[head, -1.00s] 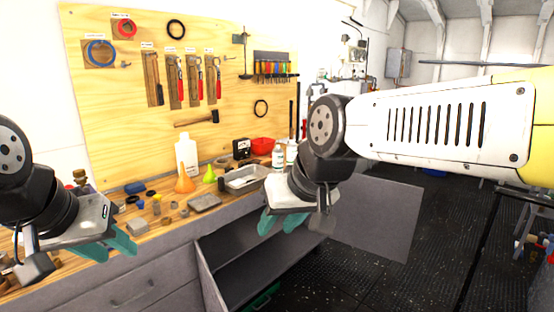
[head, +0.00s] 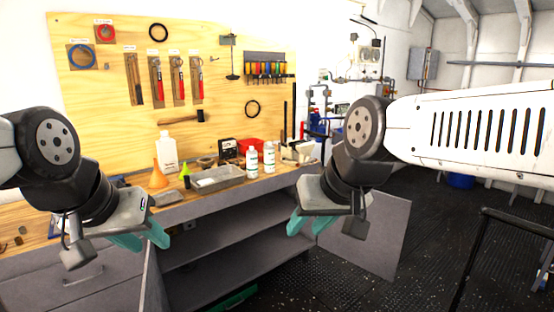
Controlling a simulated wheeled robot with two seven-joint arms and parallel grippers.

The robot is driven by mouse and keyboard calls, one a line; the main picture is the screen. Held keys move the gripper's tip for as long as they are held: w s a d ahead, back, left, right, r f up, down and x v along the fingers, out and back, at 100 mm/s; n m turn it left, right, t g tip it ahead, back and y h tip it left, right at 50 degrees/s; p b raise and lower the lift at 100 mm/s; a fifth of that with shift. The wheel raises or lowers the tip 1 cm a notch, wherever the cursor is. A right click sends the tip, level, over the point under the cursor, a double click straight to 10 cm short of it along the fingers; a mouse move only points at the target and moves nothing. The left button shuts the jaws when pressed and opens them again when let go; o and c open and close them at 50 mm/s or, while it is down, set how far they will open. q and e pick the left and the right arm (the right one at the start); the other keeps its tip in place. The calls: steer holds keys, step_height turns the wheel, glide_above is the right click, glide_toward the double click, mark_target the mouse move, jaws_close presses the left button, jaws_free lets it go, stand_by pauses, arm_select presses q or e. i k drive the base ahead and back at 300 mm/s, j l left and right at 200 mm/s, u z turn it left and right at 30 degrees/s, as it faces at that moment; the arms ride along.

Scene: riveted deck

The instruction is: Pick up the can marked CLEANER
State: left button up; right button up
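Two white containers with green on their labels stand side by side on the workbench, the left one (head: 252,161) and the right one (head: 269,158). Their lettering is too small to read, so I cannot tell which, if either, is marked CLEANER. My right gripper (head: 306,228) is open and empty, in front of the bench, nearer to me and to the right of both containers. My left gripper (head: 147,241) is open and empty, over the front left of the bench, well left of them.

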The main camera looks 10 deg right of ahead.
mark_target(269, 149)
steer(key=i+l, duration=0.35)
steer(key=l, duration=0.3)
steer(key=i+l+u, duration=0.1)
steer(key=i+l, duration=0.25)
steer(key=l, duration=0.3)
steer(key=i+l+u, duration=0.1)
steer(key=i, duration=0.8)
steer(key=i+j, duration=0.5)
steer(key=i, duration=0.15)
steer(key=j+u, duration=0.05)
